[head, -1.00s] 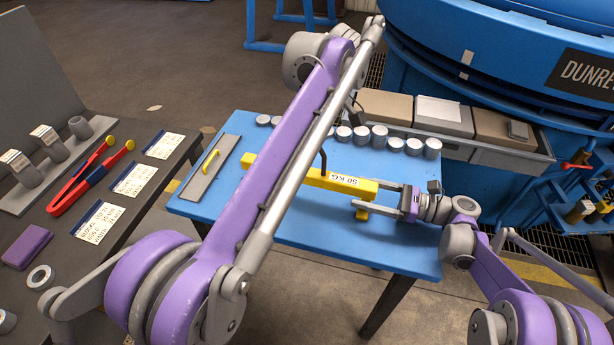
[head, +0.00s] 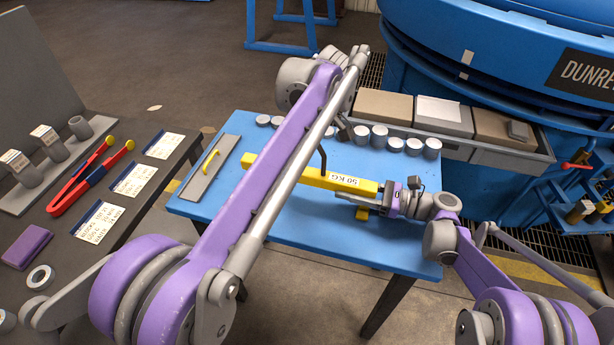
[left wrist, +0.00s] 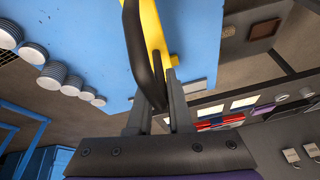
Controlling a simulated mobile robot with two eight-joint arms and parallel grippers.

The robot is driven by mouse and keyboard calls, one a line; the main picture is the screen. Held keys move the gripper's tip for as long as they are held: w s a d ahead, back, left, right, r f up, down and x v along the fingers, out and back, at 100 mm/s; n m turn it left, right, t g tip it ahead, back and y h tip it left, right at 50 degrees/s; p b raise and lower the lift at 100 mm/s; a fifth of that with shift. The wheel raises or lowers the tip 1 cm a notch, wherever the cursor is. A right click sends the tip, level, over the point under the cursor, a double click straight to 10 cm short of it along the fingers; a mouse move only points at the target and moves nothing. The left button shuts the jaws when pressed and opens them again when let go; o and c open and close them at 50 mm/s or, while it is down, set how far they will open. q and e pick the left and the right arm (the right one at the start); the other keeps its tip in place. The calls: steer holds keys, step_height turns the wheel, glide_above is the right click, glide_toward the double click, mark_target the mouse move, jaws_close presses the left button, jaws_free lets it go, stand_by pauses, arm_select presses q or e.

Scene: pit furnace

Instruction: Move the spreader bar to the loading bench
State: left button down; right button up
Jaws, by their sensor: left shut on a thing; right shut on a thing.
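The yellow spreader bar (head: 343,182), with a "50 KG" label and a dark curved handle, is at the blue-topped table (head: 290,230). I cannot tell whether it rests on the top or hangs just above it. My right gripper (head: 383,197) is shut on its right end. My left arm hides part of the bar and my left gripper in the head view. No label names the loading bench.
Several grey cylinders (head: 379,136) stand along the blue table's back edge. A grey plate with a yellow handle (head: 210,162) lies at its left. A dark bench (head: 130,215) at left holds red-blue tongs (head: 88,178) and cards. The blue furnace (head: 450,70) stands behind.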

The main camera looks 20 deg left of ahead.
jaws_close()
stand_by(1.1)
